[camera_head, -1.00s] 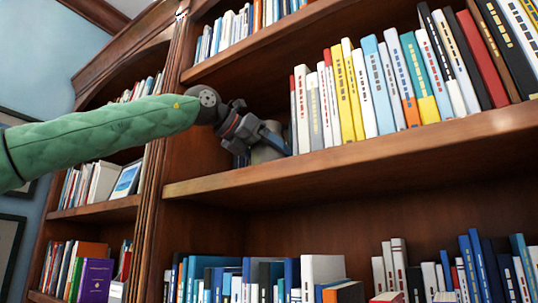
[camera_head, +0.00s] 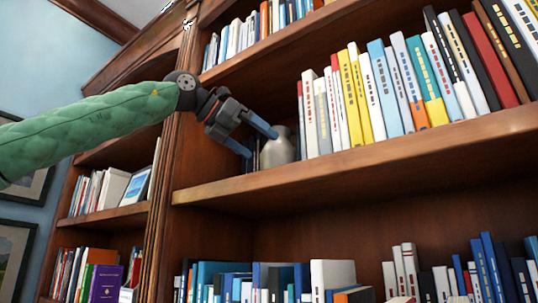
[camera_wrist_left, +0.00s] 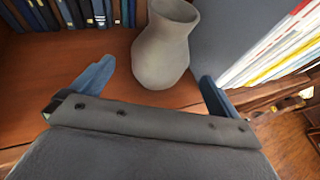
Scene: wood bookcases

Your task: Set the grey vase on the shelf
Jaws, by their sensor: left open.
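The grey vase (camera_head: 278,148) stands upright on the middle shelf (camera_head: 350,168), just left of the row of books. In the left wrist view the vase (camera_wrist_left: 163,52) is ahead of the jaws, and its neck and rounded body show. My left gripper (camera_head: 262,142) is open, with blue fingers; one finger shows above and the other to the left of the vase in the head view. In the left wrist view the gripper (camera_wrist_left: 152,82) has its fingers spread wider than the vase, with nothing held between them. My right gripper is not in view.
A row of upright books (camera_head: 400,85) fills the shelf right of the vase. Another shelf with books (camera_head: 260,28) is above, and more books (camera_head: 265,280) stand below. A wood upright (camera_head: 165,160) is at the left. Bare shelf lies along the front edge.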

